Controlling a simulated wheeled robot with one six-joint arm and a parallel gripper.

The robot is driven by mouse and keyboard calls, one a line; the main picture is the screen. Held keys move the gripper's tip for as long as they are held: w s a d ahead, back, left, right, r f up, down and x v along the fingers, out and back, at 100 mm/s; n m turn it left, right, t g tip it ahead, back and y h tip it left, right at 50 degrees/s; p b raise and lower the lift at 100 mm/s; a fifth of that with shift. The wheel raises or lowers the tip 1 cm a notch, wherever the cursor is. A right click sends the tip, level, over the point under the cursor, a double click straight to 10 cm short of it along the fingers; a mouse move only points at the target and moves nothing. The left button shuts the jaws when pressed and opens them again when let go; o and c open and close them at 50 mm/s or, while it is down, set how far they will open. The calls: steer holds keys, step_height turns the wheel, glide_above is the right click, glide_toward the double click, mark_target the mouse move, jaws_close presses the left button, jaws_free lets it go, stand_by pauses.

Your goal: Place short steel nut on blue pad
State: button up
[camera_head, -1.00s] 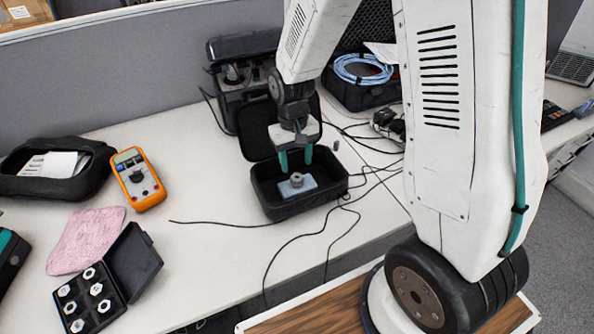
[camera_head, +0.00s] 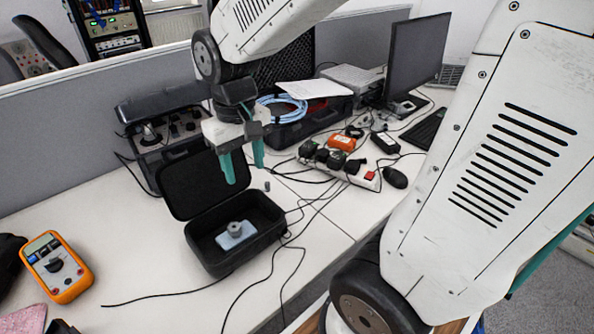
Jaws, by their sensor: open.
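A short steel nut (camera_head: 235,228) sits on a pale blue pad (camera_head: 228,241) inside an open black case (camera_head: 268,241). The nut looks in contact with the pad's top. My gripper (camera_head: 244,173), with two green fingers, is open and empty. It is raised above the back of the case, apart from the nut.
The case lid (camera_head: 206,184) stands open behind it. An orange multimeter (camera_head: 55,266) lies to the left. A grey instrument (camera_head: 165,135) stands behind the case. Loose cables and a power strip (camera_head: 340,171) lie to the right. A small grey cylinder (camera_head: 267,186) stands nearby.

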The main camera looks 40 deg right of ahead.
steer(key=s+r, duration=0.3)
steer(key=s, duration=0.4)
steer(key=s+d+r+t, duration=0.1)
steer(key=s+r, duration=0.2)
steer(key=s, duration=0.4)
steer(key=shift+s+d, duration=0.2)
steer(key=shift+t, duration=0.3)
